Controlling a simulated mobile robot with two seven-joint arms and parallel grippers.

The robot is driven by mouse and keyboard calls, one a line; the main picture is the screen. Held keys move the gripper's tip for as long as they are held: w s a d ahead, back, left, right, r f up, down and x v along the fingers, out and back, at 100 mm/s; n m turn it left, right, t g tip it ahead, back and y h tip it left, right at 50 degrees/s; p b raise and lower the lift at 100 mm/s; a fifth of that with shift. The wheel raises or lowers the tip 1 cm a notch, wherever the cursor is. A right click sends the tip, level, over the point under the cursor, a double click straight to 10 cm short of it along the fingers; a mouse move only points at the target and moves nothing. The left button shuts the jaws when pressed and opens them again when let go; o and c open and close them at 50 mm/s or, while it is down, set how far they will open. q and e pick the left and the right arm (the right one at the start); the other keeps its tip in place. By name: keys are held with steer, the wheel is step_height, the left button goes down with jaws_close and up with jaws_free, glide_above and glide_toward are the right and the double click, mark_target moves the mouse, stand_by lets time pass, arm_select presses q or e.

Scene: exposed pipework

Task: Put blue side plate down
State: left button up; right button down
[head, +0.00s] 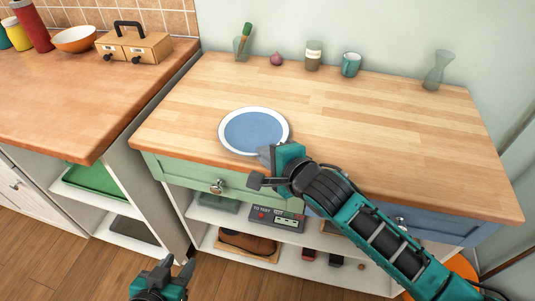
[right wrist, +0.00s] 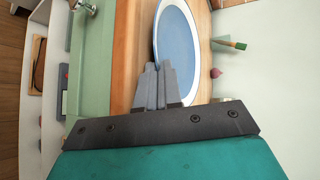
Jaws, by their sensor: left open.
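The blue side plate (head: 254,131) has a white rim and lies level at the front left of the wooden worktop (head: 380,125). I cannot tell whether it rests on the wood or is just above it. My right gripper (head: 267,155) is at its near right rim, with its fingers close together on the edge. In the right wrist view the plate (right wrist: 177,45) extends beyond the fingertips (right wrist: 157,66), which pinch its rim. My left gripper (head: 177,266) is open and empty, low in front of the cabinet.
A glass with a brush (head: 242,45), an onion (head: 277,59), a jar (head: 313,55), a teal mug (head: 351,64) and a glass vase (head: 437,70) stand along the back. The worktop's middle and right are clear. A higher counter (head: 90,95) is at the left.

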steer(key=c, duration=1.2)
jaws_free()
steer(key=shift+s+f+g, duration=0.25)
steer(key=shift+f+g, duration=0.05)
steer(key=shift+f, duration=0.55)
steer(key=shift+s, duration=0.1)
steer(key=w+r+p+v, duration=0.1)
steer(key=p+v, duration=0.1)
steer(key=v, duration=1.1)
steer(key=s+d+f+n+h, duration=0.1)
steer(key=s+d+f+n, duration=0.1)
steer(key=f+n, duration=0.3)
steer(key=s+d+f+n+h, duration=0.2)
steer(key=s+d+f+n, duration=0.1)
steer(key=f+n, duration=0.3)
steer(key=s+d+f+n+h, duration=0.1)
steer(key=s+d+f+n, duration=0.1)
steer(key=d+f+n, duration=0.2)
steer(key=shift+s+d+f+n, duration=0.15)
steer(key=shift+f+n, duration=0.3)
steer(key=shift+f, duration=0.45)
steer(key=shift+s+a+f+n, duration=0.15)
steer(key=shift+f+n, duration=0.3)
steer(key=shift+f, duration=0.45)
